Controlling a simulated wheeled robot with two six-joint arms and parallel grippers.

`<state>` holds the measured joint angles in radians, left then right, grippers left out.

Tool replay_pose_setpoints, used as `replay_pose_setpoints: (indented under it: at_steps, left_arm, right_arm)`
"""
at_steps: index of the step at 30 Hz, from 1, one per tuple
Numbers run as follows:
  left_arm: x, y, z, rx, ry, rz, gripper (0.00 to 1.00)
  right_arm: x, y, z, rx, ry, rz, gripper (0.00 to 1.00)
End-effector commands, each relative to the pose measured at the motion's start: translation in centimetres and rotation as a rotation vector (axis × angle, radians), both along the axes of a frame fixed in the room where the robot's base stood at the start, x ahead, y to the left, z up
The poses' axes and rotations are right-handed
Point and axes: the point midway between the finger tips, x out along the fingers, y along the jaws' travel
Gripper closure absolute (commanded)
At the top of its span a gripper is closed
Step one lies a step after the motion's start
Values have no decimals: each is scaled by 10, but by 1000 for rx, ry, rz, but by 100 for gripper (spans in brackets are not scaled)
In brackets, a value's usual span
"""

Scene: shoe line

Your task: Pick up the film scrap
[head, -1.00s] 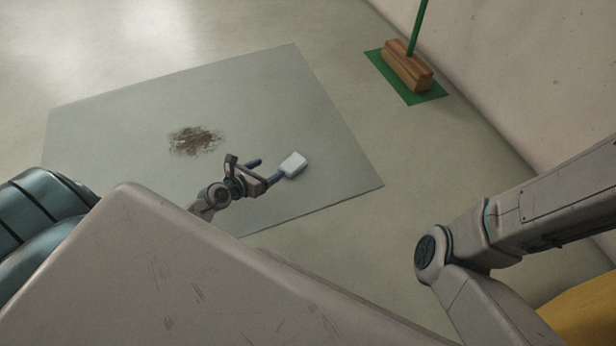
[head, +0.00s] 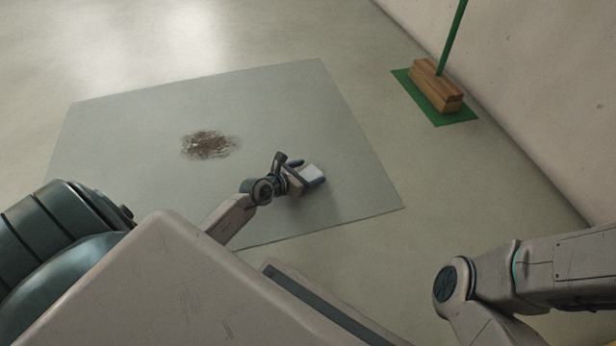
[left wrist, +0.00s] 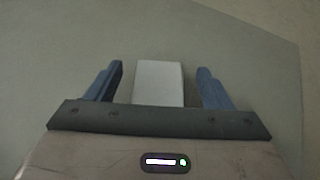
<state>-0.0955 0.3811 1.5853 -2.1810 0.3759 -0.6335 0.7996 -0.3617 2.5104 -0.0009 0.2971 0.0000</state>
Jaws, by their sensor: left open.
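The film scrap (head: 313,173) is a small pale, flat-looking block on the grey mat (head: 270,95). In the head view my left gripper (head: 308,174) is at it, with blue fingers at its sides. In the left wrist view the pale scrap (left wrist: 158,83) stands between the two open blue fingers (left wrist: 158,88), with a gap on each side. Its near end is hidden behind the gripper's dark front bar. My right arm shows at the right of the head view, but its gripper is out of view.
A dark brown smudge (head: 209,145) lies on the mat left of the gripper. A broom with a wooden head (head: 436,87) stands on a green patch (head: 455,117) by the wall at the right.

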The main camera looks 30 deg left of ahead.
Motion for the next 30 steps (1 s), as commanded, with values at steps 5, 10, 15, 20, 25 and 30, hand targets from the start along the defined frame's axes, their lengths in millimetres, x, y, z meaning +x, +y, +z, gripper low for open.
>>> replay_pose_setpoints:
  at_steps: [5,10,15,20,25,30]
  left_arm:
    - [19,-4,-11,-1,-2,0,25]
    - [24,-6,-11,-2,0,1,25]
    - [24,-6,-10,-2,0,1,25]
    - [24,-5,-10,-1,0,0,55]
    - [24,-5,-10,-1,0,0,69]
    - [24,-5,-10,-1,0,0,69]
  right_arm:
    - [0,0,-21,0,1,0,64]
    - [0,0,-23,0,1,0,64]
    - [0,0,-22,0,1,0,64]
    - [0,0,-22,0,1,0,64]
    - [0,0,-22,0,1,0,64]
    - [0,0,-21,0,1,0,64]
